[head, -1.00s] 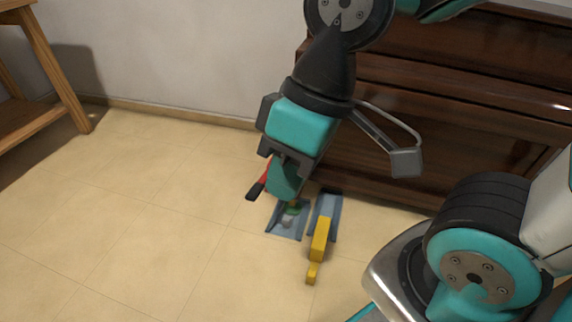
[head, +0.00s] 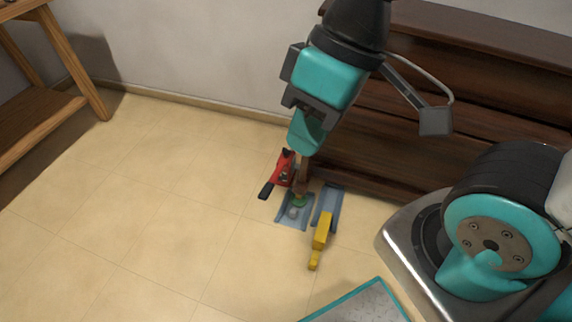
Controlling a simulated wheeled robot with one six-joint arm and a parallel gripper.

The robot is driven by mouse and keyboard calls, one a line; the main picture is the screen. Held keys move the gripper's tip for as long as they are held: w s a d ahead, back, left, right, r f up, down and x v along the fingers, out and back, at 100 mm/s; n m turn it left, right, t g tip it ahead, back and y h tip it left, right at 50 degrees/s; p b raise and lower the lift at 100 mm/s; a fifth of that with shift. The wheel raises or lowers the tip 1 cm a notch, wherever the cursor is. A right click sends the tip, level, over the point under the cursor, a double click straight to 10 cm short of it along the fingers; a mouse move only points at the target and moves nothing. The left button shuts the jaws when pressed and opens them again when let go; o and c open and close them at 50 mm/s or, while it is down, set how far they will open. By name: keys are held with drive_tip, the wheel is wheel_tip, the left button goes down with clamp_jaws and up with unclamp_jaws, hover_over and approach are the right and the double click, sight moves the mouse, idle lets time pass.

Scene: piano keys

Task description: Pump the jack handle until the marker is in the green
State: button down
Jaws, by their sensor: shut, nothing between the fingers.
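A red part with a black grip (head: 277,172) shows low in front of the piano; the grip points down and left. It looks like the jack's handle, though I cannot be sure. A blue-grey base (head: 293,216) lies below it on the floor, with a small green piece (head: 299,201) and a grey round piece on it. Which part is the marker is too small to tell. My gripper (head: 303,145) is shut and empty, pointing down just above the red part; I cannot tell whether they touch. It hides part of the jack's upper end.
A yellow piece (head: 321,233) lies by a second blue-grey strip (head: 328,204) just right of the base. The brown piano (head: 440,135) stands close behind. A wooden bench (head: 52,110) is at the far left. The tiled floor to the left is clear.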

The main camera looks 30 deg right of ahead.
idle(0.3)
wheel_tip(320, 180, up, 6)
drive_tip(key=p, duration=0.6)
wheel_tip(320, 180, up, 12)
drive_tip(key=p, duration=1.2)
